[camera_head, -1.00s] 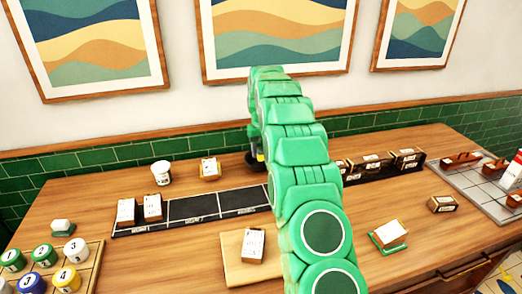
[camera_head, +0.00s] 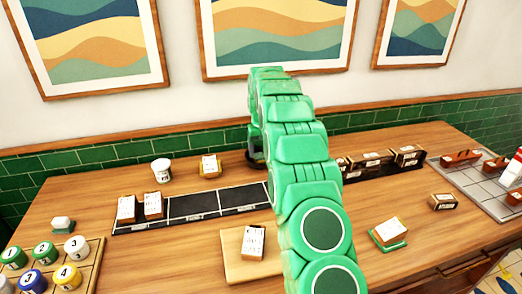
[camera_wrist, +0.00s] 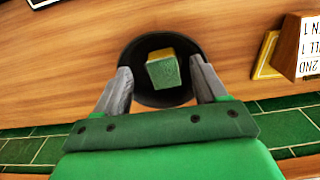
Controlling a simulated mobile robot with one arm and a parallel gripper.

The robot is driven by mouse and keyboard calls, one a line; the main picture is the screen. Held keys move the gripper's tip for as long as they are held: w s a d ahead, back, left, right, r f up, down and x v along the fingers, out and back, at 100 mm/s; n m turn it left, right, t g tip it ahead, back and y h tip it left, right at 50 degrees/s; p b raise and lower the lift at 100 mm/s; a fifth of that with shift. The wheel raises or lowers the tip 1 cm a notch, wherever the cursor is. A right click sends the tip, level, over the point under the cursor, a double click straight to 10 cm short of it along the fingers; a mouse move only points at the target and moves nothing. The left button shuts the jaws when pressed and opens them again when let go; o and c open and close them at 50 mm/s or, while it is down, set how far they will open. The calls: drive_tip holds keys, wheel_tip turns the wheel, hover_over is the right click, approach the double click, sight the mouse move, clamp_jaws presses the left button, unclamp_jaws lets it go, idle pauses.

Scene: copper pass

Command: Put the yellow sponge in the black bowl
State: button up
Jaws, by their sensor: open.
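The yellow sponge (camera_wrist: 162,69), with a yellow top and a green side, lies inside the black bowl (camera_wrist: 133,58) in the wrist view. My gripper (camera_wrist: 160,64) is open, with one grey finger on each side of the sponge and a visible gap to each. The fingers overlap the bowl's outline in the picture; I cannot tell whether they touch it. In the head view my green arm hides most of this spot, and only a dark patch shows beside the arm's far end.
A white cup (camera_head: 161,170) and a block on a yellow base (camera_head: 209,166) stand left of my arm. A black sectioned tray (camera_head: 193,207) lies in front of them. A wooden board (camera_head: 235,265) with a block is nearer. The green-tiled wall (camera_head: 130,155) closes off the back.

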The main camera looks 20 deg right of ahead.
sight(261, 158)
wheel_tip(261, 158, up, 13)
idle(0.8)
drive_tip(key=shift+r, duration=0.1)
drive_tip(key=s+a+r, duration=0.2)
drive_tip(key=s+r, duration=0.1)
drive_tip(key=s, duration=0.6)
drive_tip(key=s+a+r+g, duration=0.1)
drive_tip(key=s+a+r, duration=0.1)
drive_tip(key=s, duration=0.7)
drive_tip(key=s+a+r, duration=0.2)
drive_tip(key=s+r, duration=0.1)
drive_tip(key=s, duration=0.7)
drive_tip(key=s+f, duration=0.3)
drive_tip(key=s, duration=0.8)
drive_tip(key=s+a+f, duration=0.1)
drive_tip(key=s+f, duration=0.1)
drive_tip(key=s, duration=0.8)
drive_tip(key=s+f, duration=0.3)
drive_tip(key=s, duration=0.8)
drive_tip(key=shift+s+a+f+g, duration=0.3)
drive_tip(key=shift+s+a+g, duration=0.05)
drive_tip(key=shift+g, duration=0.05)
